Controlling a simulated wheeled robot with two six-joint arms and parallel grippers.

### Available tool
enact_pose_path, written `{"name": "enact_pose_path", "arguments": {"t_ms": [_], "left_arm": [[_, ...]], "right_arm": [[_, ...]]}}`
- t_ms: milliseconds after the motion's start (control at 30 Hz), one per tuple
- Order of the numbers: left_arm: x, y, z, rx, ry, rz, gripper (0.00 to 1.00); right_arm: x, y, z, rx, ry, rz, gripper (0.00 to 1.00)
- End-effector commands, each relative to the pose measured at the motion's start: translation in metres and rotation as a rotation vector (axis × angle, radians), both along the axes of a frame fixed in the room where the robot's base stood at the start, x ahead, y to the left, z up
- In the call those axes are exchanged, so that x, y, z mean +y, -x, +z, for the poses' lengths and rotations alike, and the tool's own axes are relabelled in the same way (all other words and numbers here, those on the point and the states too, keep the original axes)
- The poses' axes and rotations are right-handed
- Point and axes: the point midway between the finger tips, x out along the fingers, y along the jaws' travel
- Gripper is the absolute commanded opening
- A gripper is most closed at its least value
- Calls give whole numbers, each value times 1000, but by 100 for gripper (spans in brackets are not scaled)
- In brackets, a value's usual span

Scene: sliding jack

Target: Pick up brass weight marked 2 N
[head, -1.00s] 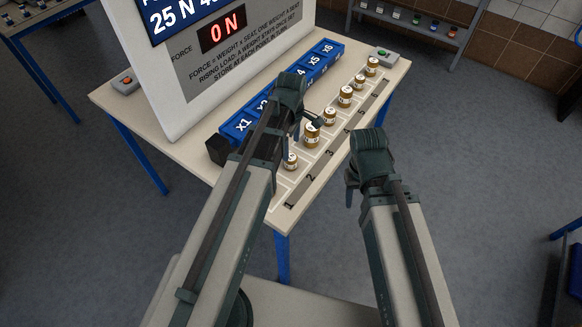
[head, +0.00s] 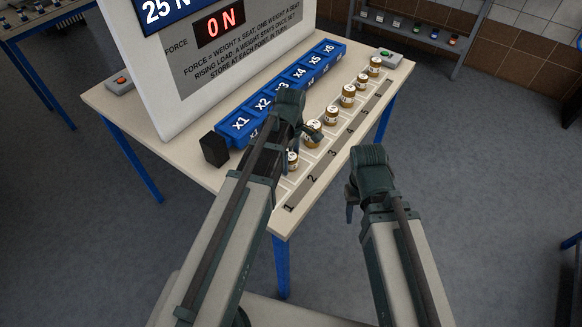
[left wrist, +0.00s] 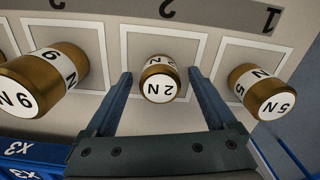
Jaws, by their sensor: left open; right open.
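The small brass weight marked 2 N (left wrist: 159,78) stands in a white-outlined square by the label 2. It also shows in the head view (head: 292,161), partly behind my left gripper. My left gripper (left wrist: 160,90) is open, with one finger on each side of the weight. I see gaps between the fingers and the weight; the height of the fingertips above the table is hard to tell. In the head view my left gripper (head: 298,142) is over the near end of the row. My right gripper (head: 350,205) is open and empty, off the table's right edge.
A 5 N weight (left wrist: 262,90) and a larger weight (left wrist: 43,78) stand on either side. More weights (head: 348,95) follow along the row. A blue block row (head: 282,88), a black block (head: 214,149) and a display panel (head: 215,60) stand to the left.

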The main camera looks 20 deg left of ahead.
Motion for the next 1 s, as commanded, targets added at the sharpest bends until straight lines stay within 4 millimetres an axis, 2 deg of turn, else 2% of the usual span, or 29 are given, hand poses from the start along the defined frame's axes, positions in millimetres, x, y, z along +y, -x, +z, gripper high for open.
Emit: {"name": "enact_pose_path", "arguments": {"t_ms": [33, 267, 767, 1000], "left_arm": [[0, 0, -5, 0, 0, 0, 90], [0, 0, -3, 0, 0, 0, 90], [0, 0, -3, 0, 0, 0, 0], [0, 0, -3, 0, 0, 0, 0]], "right_arm": [[0, 0, -5, 0, 0, 0, 50], [0, 0, -3, 0, 0, 0, 50], [0, 0, -3, 0, 0, 0, 50], [0, 0, -3, 0, 0, 0, 50]]}}
